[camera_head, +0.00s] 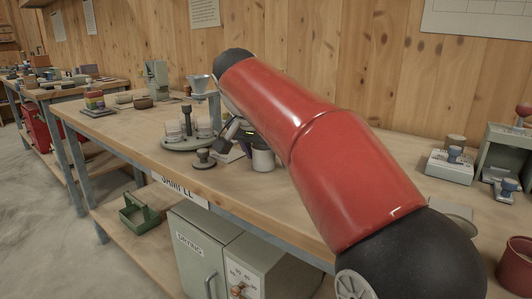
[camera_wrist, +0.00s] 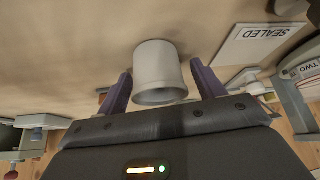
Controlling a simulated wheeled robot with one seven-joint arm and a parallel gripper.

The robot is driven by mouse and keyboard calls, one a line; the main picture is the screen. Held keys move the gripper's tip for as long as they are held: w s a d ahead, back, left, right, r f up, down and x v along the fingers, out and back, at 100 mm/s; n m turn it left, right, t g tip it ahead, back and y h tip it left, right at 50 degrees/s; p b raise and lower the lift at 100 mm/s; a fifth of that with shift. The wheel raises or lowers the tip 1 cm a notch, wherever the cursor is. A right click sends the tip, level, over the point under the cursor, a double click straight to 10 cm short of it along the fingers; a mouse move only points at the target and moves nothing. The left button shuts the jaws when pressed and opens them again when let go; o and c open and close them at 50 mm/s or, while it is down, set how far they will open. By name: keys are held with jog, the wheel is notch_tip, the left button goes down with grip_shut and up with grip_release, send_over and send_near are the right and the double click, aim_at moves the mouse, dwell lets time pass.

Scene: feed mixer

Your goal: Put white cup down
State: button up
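The white cup (camera_head: 263,158) is at the bench top in the head view, beside my arm; its upper part is partly hidden. In the wrist view the white cup (camera_wrist: 158,68) is between the two purple fingers of my gripper (camera_wrist: 161,68), its rim toward the camera. Narrow gaps show between the cup and both fingers, so my gripper looks open around it. The cup appears to stand on the wooden bench (camera_head: 130,123). In the head view, my red arm hides much of the area behind the cup.
A card marked SEALED (camera_wrist: 262,45) lies near the cup. A round green-grey stand with jars (camera_head: 188,140) and a dark knobbed weight (camera_head: 204,158) stand left of the cup. Grey devices (camera_head: 450,166) are at the right. The bench's front edge is close to the cup.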

jog(key=shift+r, duration=0.3)
jog(key=p+v, duration=0.2)
jog(key=v, duration=1)
jog(key=shift+p, duration=0.3)
jog(key=shift+f, duration=0.1)
